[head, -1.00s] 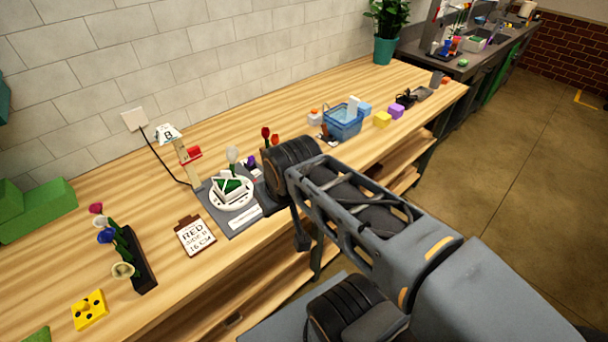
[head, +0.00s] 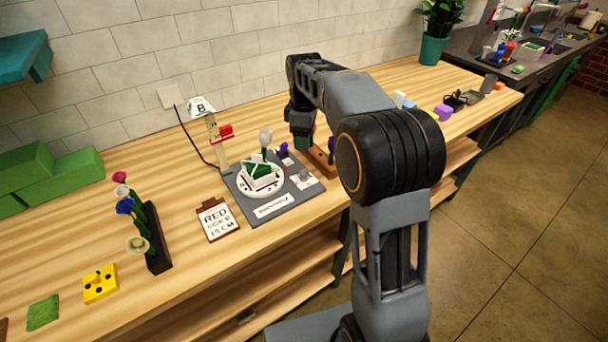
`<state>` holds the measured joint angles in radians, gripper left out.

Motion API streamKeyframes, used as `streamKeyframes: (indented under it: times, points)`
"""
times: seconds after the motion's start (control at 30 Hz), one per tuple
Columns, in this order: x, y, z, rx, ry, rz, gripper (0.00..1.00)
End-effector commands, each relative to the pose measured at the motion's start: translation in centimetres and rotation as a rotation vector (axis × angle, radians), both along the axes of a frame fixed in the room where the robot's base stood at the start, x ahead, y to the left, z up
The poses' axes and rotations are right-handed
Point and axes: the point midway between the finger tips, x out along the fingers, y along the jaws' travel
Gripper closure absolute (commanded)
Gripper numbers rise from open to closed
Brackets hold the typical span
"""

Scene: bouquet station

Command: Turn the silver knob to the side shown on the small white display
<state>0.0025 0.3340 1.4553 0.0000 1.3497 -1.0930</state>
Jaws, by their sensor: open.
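A grey board (head: 235,189) lies on the wooden table. A small pale silvery part (head: 305,176), which may be the silver knob, sits at its right side; its pointing direction is too small to tell. A white sign with a "B" (head: 200,106) stands on a post behind the board. A white label strip (head: 271,206) lies on the board's front edge; its text is unreadable. I cannot tell which is the display. My gripper (head: 302,140) points down just behind the board's right side, open, its fingertips hard to make out. It looks apart from the silvery part.
A round white plate (head: 242,187) with a green and white piece sits on the board. A brown wooden block (head: 320,158) stands by my gripper. The front table edge is clear.

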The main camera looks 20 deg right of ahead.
Motion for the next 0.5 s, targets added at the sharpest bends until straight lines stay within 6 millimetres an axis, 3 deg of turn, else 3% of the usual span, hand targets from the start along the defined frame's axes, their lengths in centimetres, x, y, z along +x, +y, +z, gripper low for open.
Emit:
streamKeyframes:
  times: [0.5]
  points:
    - [0.1,0.0,-9.1,0.000,0.007,0.010,0.41]
